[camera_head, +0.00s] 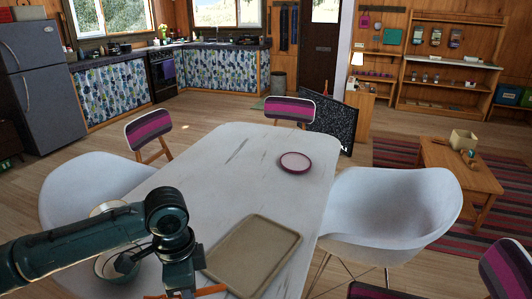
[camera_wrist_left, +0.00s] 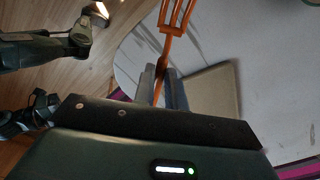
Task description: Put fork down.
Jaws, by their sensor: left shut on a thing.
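An orange fork (camera_wrist_left: 177,18) is held in my left gripper (camera_wrist_left: 161,78), tines pointing away from the wrist. The fingers are closed around its handle. In the head view, part of the orange fork (camera_head: 212,291) shows at the bottom edge, beside my left arm's end. The gripper is over the near part of the white table (camera_head: 212,168), left of a beige tray (camera_head: 255,252). The tray also shows in the wrist view (camera_wrist_left: 212,100). I cannot tell the fork's height above the table. My right gripper is not clearly visible.
A pink plate (camera_head: 295,162) lies farther along the table. A round bowl (camera_head: 108,268) is partly hidden behind my left arm. White chairs (camera_head: 390,205) (camera_head: 85,185) stand at both sides. The table's middle is clear.

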